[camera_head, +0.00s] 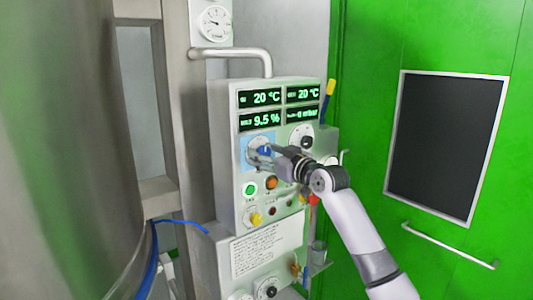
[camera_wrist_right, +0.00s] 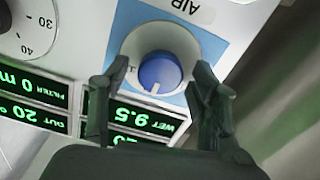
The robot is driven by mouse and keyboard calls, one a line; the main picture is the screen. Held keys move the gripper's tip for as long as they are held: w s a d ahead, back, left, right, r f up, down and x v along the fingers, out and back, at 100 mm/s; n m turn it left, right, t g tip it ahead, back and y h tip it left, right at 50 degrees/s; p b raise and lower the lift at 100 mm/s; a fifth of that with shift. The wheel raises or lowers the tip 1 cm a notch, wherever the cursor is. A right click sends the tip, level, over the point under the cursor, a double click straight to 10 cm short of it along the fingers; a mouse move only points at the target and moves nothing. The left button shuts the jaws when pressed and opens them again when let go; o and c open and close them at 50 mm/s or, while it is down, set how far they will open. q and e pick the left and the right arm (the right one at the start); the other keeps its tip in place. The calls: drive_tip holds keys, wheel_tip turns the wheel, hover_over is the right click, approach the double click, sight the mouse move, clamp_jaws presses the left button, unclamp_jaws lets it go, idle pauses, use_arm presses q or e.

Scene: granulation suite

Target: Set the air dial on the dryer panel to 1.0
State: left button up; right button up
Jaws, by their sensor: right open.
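The dryer panel (camera_head: 226,150) stands upright in the head view. The air dial (camera_wrist_right: 159,73) is a blue knob with a white pointer line on a pale round scale, on a blue patch labelled AIR. It also shows in the head view (camera_head: 265,151), partly hidden by my right gripper. My right gripper (camera_head: 262,156) is open in front of the dial. In the wrist view its two dark fingers (camera_wrist_right: 160,80) stand one on each side of the knob, and I cannot tell whether they touch it. Most of the scale's figures are hidden or unreadable. My left gripper is not in view.
Green displays (camera_head: 261,98) sit above the dial. Another dial (camera_head: 302,136) is to its right. A green button (camera_head: 249,189), an orange button (camera_head: 271,183) and a yellow knob (camera_head: 256,219) are below. A large metal vessel (camera_head: 70,150) stands left; a green door (camera_head: 450,60) is right.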

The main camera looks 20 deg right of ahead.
drive_tip(key=shift+c, duration=1.1)
drive_tip(key=c, duration=0.9)
drive_tip(key=shift+n, duration=0.3)
drive_tip(key=n, duration=0.2)
drive_tip(key=shift+n+b, duration=0.3)
drive_tip(key=n, duration=0.2)
drive_tip(key=shift+n, duration=0.4)
drive_tip(key=n+p, duration=0.2)
drive_tip(key=n, duration=0.1)
drive_tip(key=shift+a+f+n+p, duration=0.1)
drive_tip(key=shift+n+p, duration=0.6)
drive_tip(key=shift+n, duration=0.7)
